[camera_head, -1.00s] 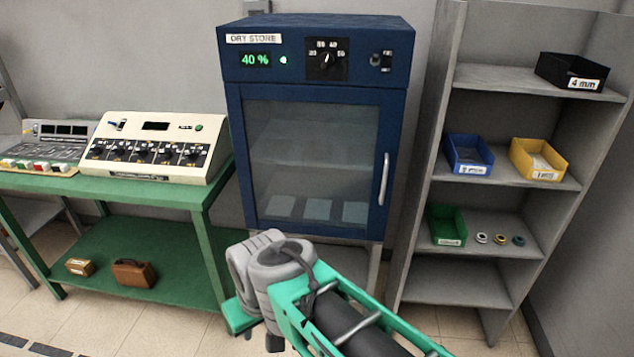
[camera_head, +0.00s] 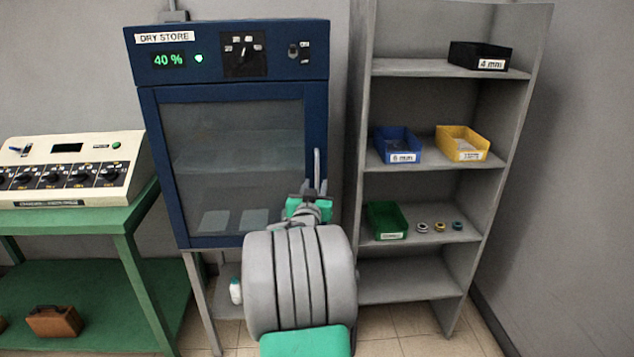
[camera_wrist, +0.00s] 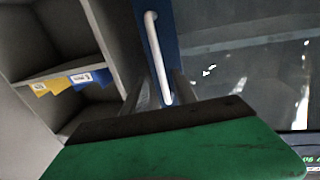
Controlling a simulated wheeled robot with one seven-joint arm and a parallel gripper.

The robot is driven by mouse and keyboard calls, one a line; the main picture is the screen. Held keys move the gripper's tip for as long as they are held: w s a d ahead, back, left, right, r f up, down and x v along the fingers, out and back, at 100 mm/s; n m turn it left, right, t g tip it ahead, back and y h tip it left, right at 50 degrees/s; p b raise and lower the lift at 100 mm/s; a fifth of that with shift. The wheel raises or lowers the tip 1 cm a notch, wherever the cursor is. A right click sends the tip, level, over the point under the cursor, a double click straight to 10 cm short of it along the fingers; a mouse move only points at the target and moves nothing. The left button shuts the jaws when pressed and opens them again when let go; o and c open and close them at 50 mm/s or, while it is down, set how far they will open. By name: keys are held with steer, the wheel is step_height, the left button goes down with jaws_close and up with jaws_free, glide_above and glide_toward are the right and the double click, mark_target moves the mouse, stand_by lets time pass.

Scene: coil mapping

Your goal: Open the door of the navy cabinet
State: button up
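The navy cabinet (camera_head: 230,51), labelled DRY STORE, stands left of centre in the head view. Its glass-panelled door (camera_head: 240,140) is closed. The pale vertical bar handle (camera_head: 317,166) is on the door's right edge, and its lower part is hidden by my gripper (camera_head: 309,192). In the wrist view the handle (camera_wrist: 154,48) runs down to between the two fingers of my gripper (camera_wrist: 166,92). The fingers stand apart on either side of the handle's end, with visible space around it. My arm covers the area below the door.
A grey shelf unit (camera_head: 433,69) stands close to the cabinet's right, holding blue (camera_head: 398,146), yellow (camera_head: 462,143), green (camera_head: 387,220) and black (camera_head: 480,55) bins. A green bench (camera_head: 90,226) with a cream instrument (camera_head: 72,168) stands left. Floor shows at the lower right.

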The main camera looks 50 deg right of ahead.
mark_target(317, 178)
steer(key=x, duration=0.6)
steer(key=shift+a, duration=0.1)
jaws_close()
stand_by(1.1)
